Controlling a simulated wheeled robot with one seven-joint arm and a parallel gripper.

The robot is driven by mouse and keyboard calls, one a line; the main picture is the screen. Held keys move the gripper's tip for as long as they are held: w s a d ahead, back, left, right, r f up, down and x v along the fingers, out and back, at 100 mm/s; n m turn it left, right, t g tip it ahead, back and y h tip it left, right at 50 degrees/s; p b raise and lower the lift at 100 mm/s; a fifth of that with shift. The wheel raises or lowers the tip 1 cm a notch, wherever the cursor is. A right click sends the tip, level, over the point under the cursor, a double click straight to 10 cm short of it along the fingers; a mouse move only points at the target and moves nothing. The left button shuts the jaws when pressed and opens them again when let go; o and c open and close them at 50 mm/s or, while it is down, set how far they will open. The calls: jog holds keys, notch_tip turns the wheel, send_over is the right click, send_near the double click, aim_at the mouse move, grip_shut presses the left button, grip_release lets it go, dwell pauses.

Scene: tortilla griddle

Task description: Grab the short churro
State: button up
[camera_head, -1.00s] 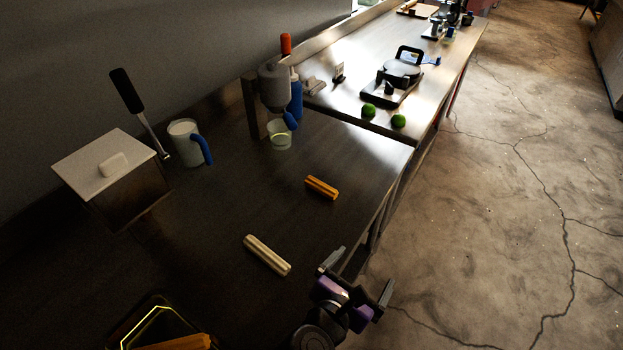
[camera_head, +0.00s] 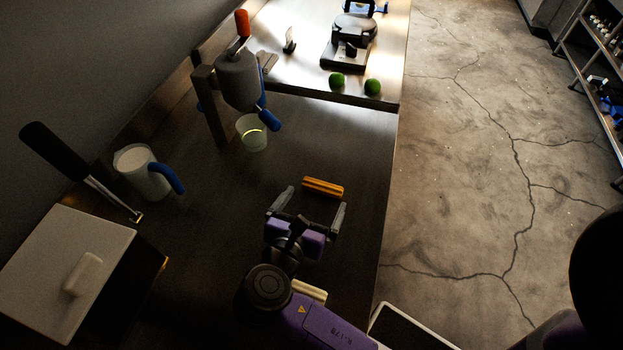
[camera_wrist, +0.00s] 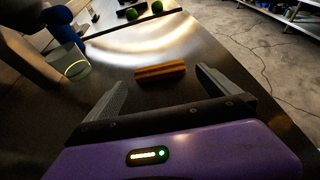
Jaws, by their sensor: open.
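The short churro (camera_head: 323,187) is an orange-brown ridged stick lying on the dark table. In the head view it is just beyond my gripper's fingertips. My gripper (camera_head: 315,200) is open and empty, its two grey fingers pointing toward the churro. In the wrist view the churro (camera_wrist: 160,73) lies crosswise ahead, between the lines of the two fingers (camera_wrist: 160,80) and apart from them. A second, paler stick (camera_head: 309,291) is mostly hidden under my arm in the head view.
A juicer-like machine (camera_head: 238,78) with a clear cup (camera_head: 252,134) stands beyond to the left. A white jug (camera_head: 141,172) and a lidded box (camera_head: 62,262) are at left. Two limes (camera_head: 336,80) lie on the far counter. The table's right edge is near.

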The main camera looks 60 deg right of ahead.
aim_at(321, 188)
jog(key=shift+f+p+x, duration=0.15)
jog(key=shift+x, duration=1.6)
jog(key=shift+f+p+x, duration=0.1)
jog(key=shift+p+x, duration=0.05)
jog(key=shift+x, duration=1.6)
jog(key=shift+w+a, duration=0.15)
jog(key=c, duration=1.1)
jog(key=shift+o, duration=0.2)
jog(key=shift+r, duration=0.15)
